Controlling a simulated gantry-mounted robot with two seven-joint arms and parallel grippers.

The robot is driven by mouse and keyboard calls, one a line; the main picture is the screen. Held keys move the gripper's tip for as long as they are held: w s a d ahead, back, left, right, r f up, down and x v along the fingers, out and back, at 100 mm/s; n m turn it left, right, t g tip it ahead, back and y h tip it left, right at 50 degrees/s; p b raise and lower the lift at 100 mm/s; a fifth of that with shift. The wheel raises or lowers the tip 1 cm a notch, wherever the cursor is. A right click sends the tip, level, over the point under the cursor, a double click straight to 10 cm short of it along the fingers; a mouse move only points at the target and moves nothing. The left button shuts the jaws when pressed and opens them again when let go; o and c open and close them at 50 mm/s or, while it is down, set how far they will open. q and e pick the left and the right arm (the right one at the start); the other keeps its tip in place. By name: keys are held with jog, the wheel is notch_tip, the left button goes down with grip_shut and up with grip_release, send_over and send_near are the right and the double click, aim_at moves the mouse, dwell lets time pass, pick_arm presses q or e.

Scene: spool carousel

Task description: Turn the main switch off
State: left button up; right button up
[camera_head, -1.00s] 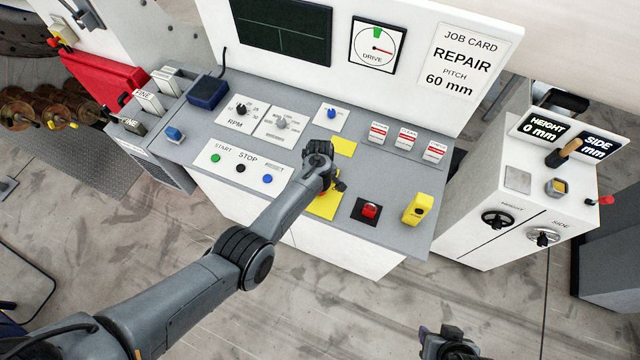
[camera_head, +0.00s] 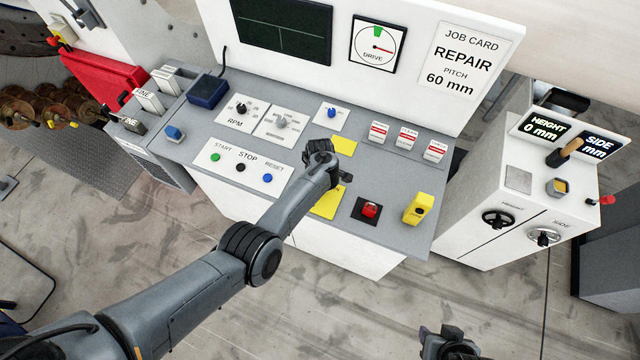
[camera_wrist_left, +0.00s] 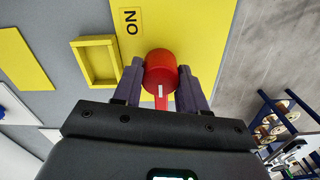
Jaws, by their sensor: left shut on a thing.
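The main switch is a red round knob (camera_wrist_left: 162,70) on a yellow plate (camera_wrist_left: 185,25) lettered "ON", seen in the left wrist view. A white line marks the knob's side facing my gripper. My left gripper (camera_wrist_left: 160,82) is shut on the knob, with one dark finger on each side. In the head view my left gripper (camera_head: 338,180) is over the yellow plate (camera_head: 327,205), and my wrist hides the knob. My right gripper (camera_head: 447,345) is at the bottom edge, away from the console; its fingers cannot be made out.
An empty yellow frame (camera_wrist_left: 97,60) lies beside the knob. On the console, a red button (camera_head: 370,210) and a yellow box (camera_head: 418,208) stand right of my left gripper. The start-stop-reset panel (camera_head: 240,168) is to its left. A white cabinet with handwheels (camera_head: 498,218) stands at the right.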

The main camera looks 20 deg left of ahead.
pick_arm(q)
jog(key=shift+a, duration=0.1)
jog(key=o, duration=1.1)
jog(key=shift+c, duration=0.2)
jog(key=shift+r, duration=0.1)
notch_tip(320, 180, up, 11)
jog(key=p, duration=0.3)
jog(key=shift+f, duration=0.2)
jog(key=shift+f, duration=0.1)
